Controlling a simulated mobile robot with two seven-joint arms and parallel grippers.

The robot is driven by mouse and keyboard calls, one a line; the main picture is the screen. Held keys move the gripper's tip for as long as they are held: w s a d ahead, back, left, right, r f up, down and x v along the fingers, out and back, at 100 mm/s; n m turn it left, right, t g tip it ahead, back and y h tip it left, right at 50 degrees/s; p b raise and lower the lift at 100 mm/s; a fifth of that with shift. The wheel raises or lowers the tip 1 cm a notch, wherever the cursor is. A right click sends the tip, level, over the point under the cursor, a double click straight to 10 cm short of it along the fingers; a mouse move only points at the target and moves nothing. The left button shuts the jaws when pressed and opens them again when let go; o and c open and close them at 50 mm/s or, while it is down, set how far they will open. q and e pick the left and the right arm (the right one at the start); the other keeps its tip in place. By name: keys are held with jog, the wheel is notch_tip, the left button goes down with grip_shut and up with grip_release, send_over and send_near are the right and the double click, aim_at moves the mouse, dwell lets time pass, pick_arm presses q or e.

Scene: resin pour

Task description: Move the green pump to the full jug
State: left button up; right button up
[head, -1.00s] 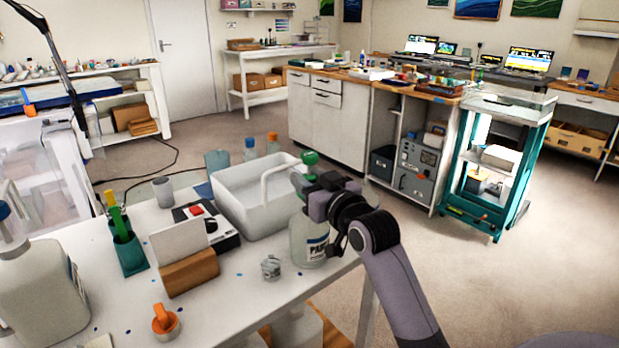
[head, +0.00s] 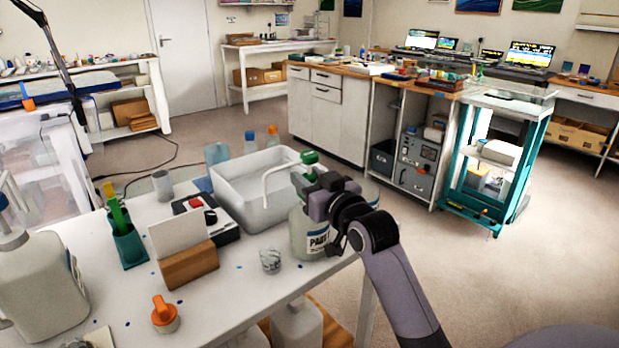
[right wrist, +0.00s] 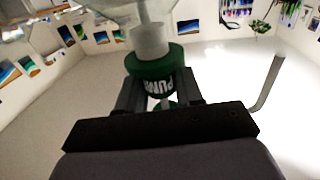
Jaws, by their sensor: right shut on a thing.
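My right gripper (head: 318,183) is shut on the green pump (head: 306,158), whose white spout arches left over the white tub. In the right wrist view the pump's green collar (right wrist: 155,65) sits between the fingers, with a white cylinder above it in the picture. A white jug with a "PART" label (head: 312,240) stands at the table's right edge, below and partly behind the gripper; I cannot tell whether the pump touches it. Part of another pale jug (head: 369,190) shows behind the gripper. A large jug (head: 38,285) stands at the left. Fill levels are unclear. My left gripper is out of view.
The white tub (head: 230,197) lies just left of the gripper. A wooden block with a card (head: 190,264), a green pot (head: 130,248), a small clear cup (head: 270,261) and an orange cap (head: 164,314) stand on the white table (head: 225,305). Floor to the right is clear.

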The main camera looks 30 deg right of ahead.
jog(key=shift+f, duration=0.45)
dwell(0.4)
jog(key=o, duration=1.2)
jog(key=s+r+p, duration=0.1)
jog(key=s+p, duration=0.1)
jog(key=s+r+p, duration=0.1)
jog(key=s+r, duration=0.1)
jog(key=s+r+p, duration=0.2)
jog(key=s, duration=0.1)
jog(key=shift+a+r+p, duration=0.1)
jog(key=shift+a+p, duration=0.15)
jog(key=shift+p, duration=0.05)
